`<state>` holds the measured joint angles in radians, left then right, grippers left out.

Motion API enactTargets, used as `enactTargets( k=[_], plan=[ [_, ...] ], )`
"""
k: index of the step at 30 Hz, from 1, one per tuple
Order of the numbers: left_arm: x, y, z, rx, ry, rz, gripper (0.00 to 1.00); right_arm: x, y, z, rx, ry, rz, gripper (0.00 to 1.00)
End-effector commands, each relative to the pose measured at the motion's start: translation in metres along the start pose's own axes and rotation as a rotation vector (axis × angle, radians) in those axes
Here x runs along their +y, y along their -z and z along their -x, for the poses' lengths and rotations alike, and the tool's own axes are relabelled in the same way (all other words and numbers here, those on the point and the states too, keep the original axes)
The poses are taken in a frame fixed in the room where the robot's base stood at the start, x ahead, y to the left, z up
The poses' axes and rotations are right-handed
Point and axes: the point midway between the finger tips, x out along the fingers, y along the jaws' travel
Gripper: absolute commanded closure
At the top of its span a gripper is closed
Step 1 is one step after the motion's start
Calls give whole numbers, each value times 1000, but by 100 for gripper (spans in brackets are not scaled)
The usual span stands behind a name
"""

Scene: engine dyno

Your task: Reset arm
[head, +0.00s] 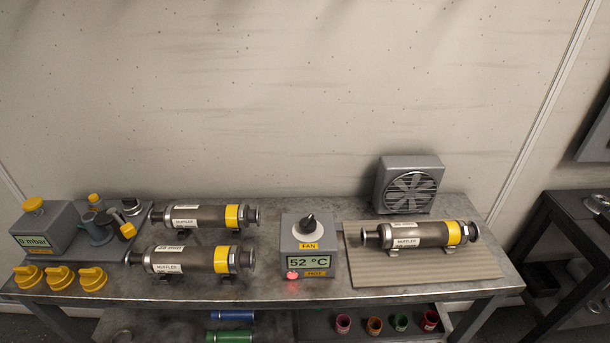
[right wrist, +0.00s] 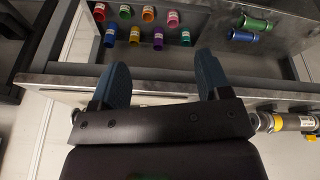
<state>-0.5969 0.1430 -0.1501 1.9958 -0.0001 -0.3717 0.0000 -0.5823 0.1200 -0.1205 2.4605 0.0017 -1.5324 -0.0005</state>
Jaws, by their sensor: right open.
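My right gripper (right wrist: 163,85) shows in the right wrist view, with its two blue fingers spread wide and nothing between them. It is near the table's edge, above the level of the lower shelf. My right gripper and my left gripper are both outside the head view. In the head view the grey metal table (head: 300,225) bears two mufflers, (head: 205,216) and (head: 192,260), at the left. A third muffler (head: 420,235) lies on a ribbed beige mat (head: 425,272) at the right.
A grey fan (head: 409,184) stands behind the mat. A pressure box (head: 46,228) and several yellow knobs (head: 60,277) are at left. Coloured cylinders (right wrist: 147,14) sit on the lower shelf.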

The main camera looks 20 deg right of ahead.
Motion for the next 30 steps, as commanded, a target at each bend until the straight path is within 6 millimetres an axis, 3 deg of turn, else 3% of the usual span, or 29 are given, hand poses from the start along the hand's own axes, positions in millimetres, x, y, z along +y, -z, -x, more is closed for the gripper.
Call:
enactTargets(
  k=[14, 24, 30],
  plan=[
    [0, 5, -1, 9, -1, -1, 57, -2, 20, -43, 190, 2, 10, 30],
    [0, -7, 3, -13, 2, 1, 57, -6, 34, -94, 477, 11, 22, 30],
    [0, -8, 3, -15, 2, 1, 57, -8, 36, -110, 619, 16, 27, 30]
  ],
)
